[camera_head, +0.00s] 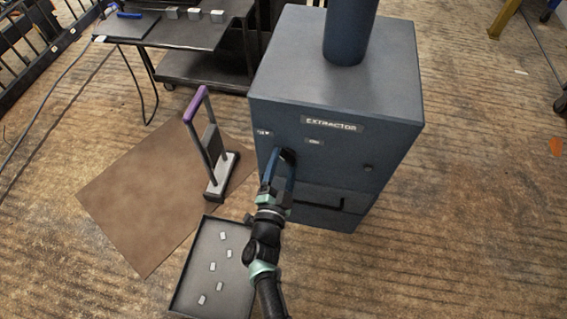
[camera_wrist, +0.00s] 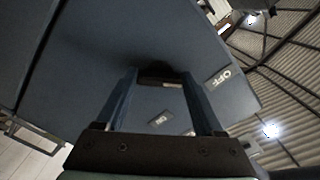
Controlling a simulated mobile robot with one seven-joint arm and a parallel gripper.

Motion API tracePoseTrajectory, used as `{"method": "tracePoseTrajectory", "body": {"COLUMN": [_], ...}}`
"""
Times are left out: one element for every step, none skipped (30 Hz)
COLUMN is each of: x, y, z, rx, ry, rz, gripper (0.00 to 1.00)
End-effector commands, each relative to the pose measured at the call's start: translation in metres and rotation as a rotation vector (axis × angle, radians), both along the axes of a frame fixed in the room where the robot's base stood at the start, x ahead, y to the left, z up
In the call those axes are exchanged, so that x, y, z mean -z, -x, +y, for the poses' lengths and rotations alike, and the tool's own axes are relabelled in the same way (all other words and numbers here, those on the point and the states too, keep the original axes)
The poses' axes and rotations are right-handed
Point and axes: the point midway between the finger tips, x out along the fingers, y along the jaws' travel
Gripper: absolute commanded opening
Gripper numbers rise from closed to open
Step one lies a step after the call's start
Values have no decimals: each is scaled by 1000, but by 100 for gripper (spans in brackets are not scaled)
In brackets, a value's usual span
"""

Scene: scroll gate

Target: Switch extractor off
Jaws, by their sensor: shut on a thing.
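The extractor (camera_head: 345,85) is a dark blue-grey cabinet with an "EXTRACTOR" sign (camera_head: 332,124) on its front. My gripper (camera_head: 279,160) is at the left part of that front. In the wrist view my gripper (camera_wrist: 161,80) has its two fingers on either side of a dark part, the switch handle (camera_wrist: 157,70), and is shut on it. The handle is mostly hidden and its exact turn cannot be told. A small "OFF" label (camera_wrist: 220,78) lies beside the right finger. Another small label (camera_wrist: 161,118), too blurred to read surely, shows between the fingers.
A grey stand with a purple-topped frame (camera_head: 212,145) stands left of the extractor on a brown mat (camera_head: 125,210). A black tray (camera_head: 187,285) with several small light blocks lies in front. A dark table (camera_head: 185,32) is behind left.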

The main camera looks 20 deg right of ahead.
Motion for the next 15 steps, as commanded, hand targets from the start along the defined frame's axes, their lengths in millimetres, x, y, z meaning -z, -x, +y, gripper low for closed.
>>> {"method": "tracePoseTrajectory", "body": {"x": [1, 1, 1, 1, 1, 1, 1, 1, 1, 1, 0, 0, 0, 0, 0], "y": [0, 0, 0, 0, 0, 0, 0, 0, 0, 0, 0, 0, 0, 0, 0], "z": [1, 1, 1, 1, 1, 1, 1, 1, 1, 1, 1, 0, 0, 0, 0], "rx": [-2, -2, -2, -2, -2, -2, -2, -2, -2, -2, -2, -2, -1, -1, -1], "ry": [5, 5, 5, 5, 5, 5, 5, 5, 4, 4, 4, 3, 3, 3, 2], "rz": [4, 4, 4, 4, 4, 4, 4, 4, 3, 3, 3, 3, 2, 2, 2], "gripper": [14, 14, 14, 14, 14, 14, 75, 81, 88, 93, 99, 100, 100, 100, 100]}}
